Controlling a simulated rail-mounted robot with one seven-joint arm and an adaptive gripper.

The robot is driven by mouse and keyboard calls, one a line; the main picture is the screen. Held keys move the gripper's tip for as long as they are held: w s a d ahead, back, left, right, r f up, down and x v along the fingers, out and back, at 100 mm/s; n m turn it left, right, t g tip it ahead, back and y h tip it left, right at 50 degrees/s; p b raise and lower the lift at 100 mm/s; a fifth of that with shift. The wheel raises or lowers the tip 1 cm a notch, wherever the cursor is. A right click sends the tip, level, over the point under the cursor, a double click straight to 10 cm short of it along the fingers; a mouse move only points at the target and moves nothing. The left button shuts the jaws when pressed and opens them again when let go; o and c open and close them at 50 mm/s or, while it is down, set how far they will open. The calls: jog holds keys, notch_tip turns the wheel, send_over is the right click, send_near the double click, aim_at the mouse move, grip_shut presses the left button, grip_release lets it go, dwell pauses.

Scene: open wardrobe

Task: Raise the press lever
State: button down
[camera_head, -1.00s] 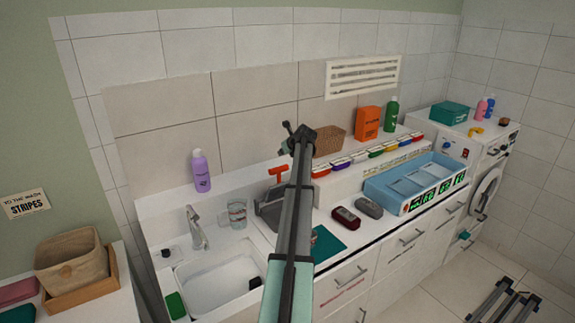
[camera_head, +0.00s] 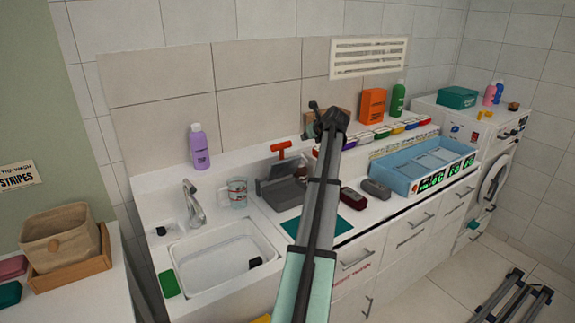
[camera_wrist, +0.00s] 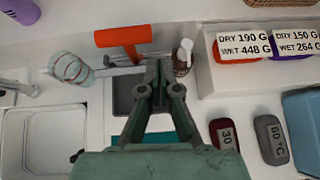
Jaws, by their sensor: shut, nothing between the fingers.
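The press (camera_head: 284,188) is a grey boxy device on the white counter, right of the sink. Its lever ends in an orange T-shaped handle (camera_head: 281,149), which stands above the press body. In the wrist view the orange handle (camera_wrist: 123,36) lies at upper centre-left, with the grey press (camera_wrist: 124,92) below it, partly hidden by my gripper. My gripper (camera_wrist: 158,66) is shut and empty, its fingertips just right of and below the handle in the picture. I cannot tell whether they touch the lever. In the head view my arm hides the fingertips.
A glass mug (camera_head: 238,192) and sink (camera_head: 225,258) are left of the press. A teal mat (camera_head: 340,224) lies in front. A dark red block (camera_head: 352,198) and grey block (camera_head: 376,189) lie right. A small bottle (camera_wrist: 183,57) stands close right of the fingertips.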

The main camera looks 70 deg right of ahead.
jog(key=s+a+f+b, duration=0.2)
jog(key=s+a+f, duration=0.1)
jog(key=a, duration=0.2)
jog(key=t+p, duration=0.1)
jog(key=p, duration=0.3)
send_over(288, 160)
jog(key=shift+w+f+n, duration=0.1)
jog(key=shift+f+n, duration=0.3)
jog(key=shift+f, duration=1.4)
